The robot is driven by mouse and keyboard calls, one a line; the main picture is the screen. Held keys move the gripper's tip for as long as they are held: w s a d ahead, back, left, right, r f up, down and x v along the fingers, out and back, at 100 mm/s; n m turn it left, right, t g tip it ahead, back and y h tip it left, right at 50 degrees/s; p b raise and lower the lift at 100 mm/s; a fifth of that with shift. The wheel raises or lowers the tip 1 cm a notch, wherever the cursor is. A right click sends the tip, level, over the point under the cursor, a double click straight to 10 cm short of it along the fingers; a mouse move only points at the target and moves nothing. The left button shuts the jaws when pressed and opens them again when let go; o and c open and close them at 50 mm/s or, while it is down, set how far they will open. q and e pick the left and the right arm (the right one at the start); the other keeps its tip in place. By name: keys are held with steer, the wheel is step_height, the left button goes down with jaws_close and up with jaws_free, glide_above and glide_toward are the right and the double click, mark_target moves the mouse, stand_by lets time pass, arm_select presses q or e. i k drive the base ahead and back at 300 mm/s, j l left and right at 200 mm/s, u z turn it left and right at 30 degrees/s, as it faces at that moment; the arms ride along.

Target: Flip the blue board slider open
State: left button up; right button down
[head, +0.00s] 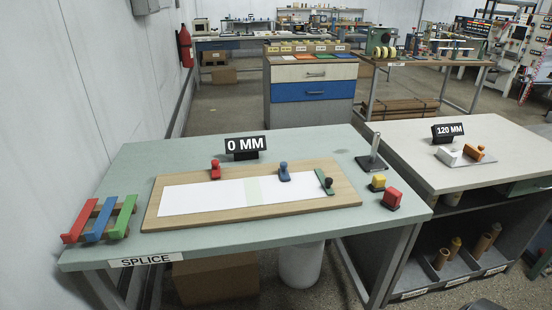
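A wooden board (150,216) lies on the green splice table (200,243). A small blue slider (284,172) with a rounded knob stands near the board's back edge, right of the middle. A similar red slider (215,170) stands to its left at the same edge. White paper (195,197) with a pale green band across it lies on the board. A green bar with a dark knob (325,182) lies across the paper's right end. Whether the blue slider is open or shut, I cannot tell. Neither of my grippers is in view.
A rack with red, blue and green bars (98,218) stands at the table's left. A 0 MM sign (245,146) stands behind the board. A metal post (374,148), yellow block (378,182) and red block (392,197) stand right. The table's front strip is clear.

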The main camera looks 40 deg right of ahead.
mark_target(285, 176)
steer(key=z, duration=1.15)
